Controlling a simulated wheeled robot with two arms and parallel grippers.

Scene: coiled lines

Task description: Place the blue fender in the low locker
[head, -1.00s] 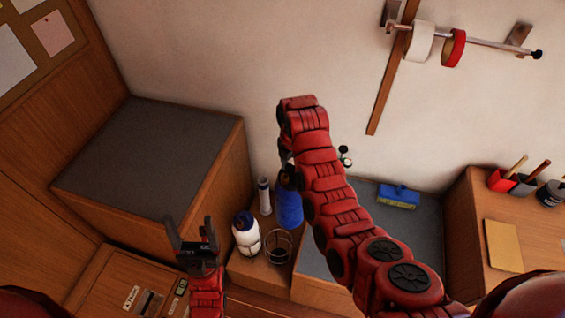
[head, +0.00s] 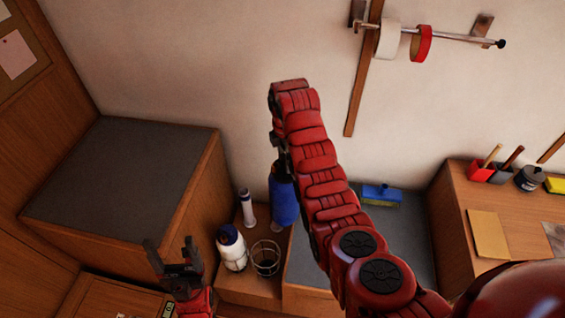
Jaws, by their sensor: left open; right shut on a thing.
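The blue fender (head: 284,202) is an upright blue cylinder hanging under the wrist of my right arm, near the middle of the head view. My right gripper (head: 279,160) is shut on its upper end; the jaws are mostly hidden by the red arm. My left gripper (head: 170,258) is open and empty at the lower left, in front of the large grey-topped block. I cannot tell for sure which wooden unit is the low locker; no open compartment shows clearly.
A white bottle with a dark cap (head: 232,250), a wire holder (head: 265,260) and a slim white tube (head: 246,208) stand close left of the fender. Pots (head: 481,171) stand on the right desk.

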